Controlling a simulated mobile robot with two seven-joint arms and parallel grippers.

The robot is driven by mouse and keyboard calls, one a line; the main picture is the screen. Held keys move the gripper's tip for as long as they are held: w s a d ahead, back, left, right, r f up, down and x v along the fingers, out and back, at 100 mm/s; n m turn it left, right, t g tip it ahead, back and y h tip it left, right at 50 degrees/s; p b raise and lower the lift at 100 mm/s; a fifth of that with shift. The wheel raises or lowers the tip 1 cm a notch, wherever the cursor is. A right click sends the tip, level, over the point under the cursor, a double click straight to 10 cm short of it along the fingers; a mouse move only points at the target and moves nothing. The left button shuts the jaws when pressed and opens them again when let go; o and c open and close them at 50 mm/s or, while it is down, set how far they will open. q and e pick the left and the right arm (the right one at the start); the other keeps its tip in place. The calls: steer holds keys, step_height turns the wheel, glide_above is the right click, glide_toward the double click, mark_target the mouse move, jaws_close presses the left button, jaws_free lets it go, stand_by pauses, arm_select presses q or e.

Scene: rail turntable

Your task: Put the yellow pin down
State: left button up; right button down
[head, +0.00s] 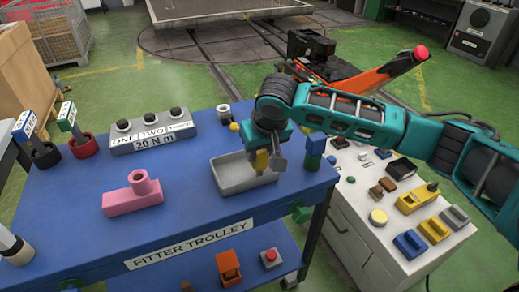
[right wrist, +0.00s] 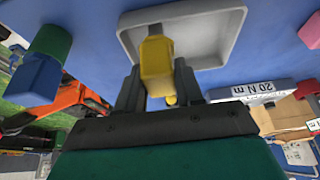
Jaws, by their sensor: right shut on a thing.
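The yellow pin (head: 262,160) is held upright in my right gripper (head: 271,158), over the right part of a grey-white tray (head: 232,181) on the blue trolley. In the right wrist view the yellow pin (right wrist: 156,66) stands between the two dark fingers of the right gripper (right wrist: 157,84), which are shut on it. The tray (right wrist: 215,48) lies behind the pin there. I cannot tell whether the pin's lower end touches the tray floor. My left gripper is not in view.
On the trolley (head: 110,238), a pink part (head: 133,195) stands left of the tray and a grey box with black knobs (head: 152,131) behind it. A blue and green block (head: 314,150) stands close to the right. A white cabinet (head: 372,240) carries several small parts.

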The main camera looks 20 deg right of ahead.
steer(key=shift+r, duration=0.1)
steer(key=c, duration=0.7)
jaws_free()
steer(key=p+v, duration=0.1)
steer(key=v, duration=1.1)
steer(key=shift+p, duration=0.3)
